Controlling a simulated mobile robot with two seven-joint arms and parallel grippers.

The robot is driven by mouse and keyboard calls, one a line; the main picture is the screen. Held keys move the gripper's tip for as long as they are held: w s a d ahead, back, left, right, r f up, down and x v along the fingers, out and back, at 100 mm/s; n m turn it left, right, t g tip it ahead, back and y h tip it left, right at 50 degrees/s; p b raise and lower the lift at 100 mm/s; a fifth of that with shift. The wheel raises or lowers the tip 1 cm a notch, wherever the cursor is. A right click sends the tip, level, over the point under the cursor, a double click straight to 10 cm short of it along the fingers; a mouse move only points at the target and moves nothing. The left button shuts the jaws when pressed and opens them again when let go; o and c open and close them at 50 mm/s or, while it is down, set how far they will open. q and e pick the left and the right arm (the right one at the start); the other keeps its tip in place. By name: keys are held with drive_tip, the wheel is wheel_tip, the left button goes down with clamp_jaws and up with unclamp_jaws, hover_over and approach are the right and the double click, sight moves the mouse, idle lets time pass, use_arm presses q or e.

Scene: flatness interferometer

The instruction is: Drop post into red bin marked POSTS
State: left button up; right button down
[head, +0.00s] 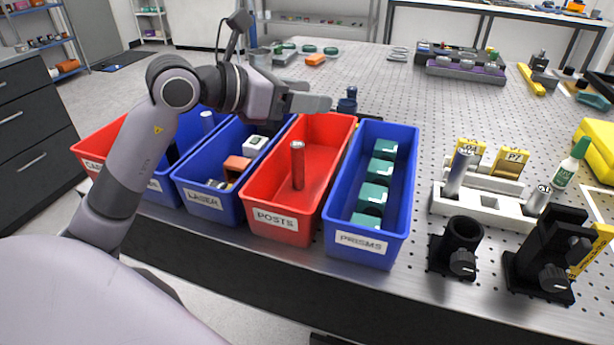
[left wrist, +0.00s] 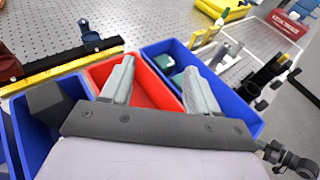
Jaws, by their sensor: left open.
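The red bin marked POSTS (head: 275,218) stands in a row of bins along the table's near edge. A shiny cylindrical post (head: 297,168) is upright inside its outline, tinted red by the walls; I cannot tell whether its lower end touches the bin floor. My left gripper (head: 318,103) is open over the far part of the red bin, apart from the post. In the left wrist view the two fingers (left wrist: 160,88) are spread with nothing between them, and the red bin (left wrist: 148,85) shows behind them. The post is hidden there. My right gripper is not in view.
A blue PRISMS bin (head: 368,243) with several green blocks stands to the right, a blue LASER bin (head: 209,203) to the left. A white rack (head: 486,212) holding metal posts and black mounts (head: 457,248) stand further right. The perforated table behind the bins has free room.

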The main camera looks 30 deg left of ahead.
use_arm(q)
drive_tip(key=b+v, duration=0.1)
drive_tip(key=v, duration=0.5)
drive_tip(key=shift+s+a+b, duration=0.15)
drive_tip(key=shift+s+b, duration=0.1)
drive_tip(key=shift+b, duration=0.1)
drive_tip(key=shift+r, duration=0.1)
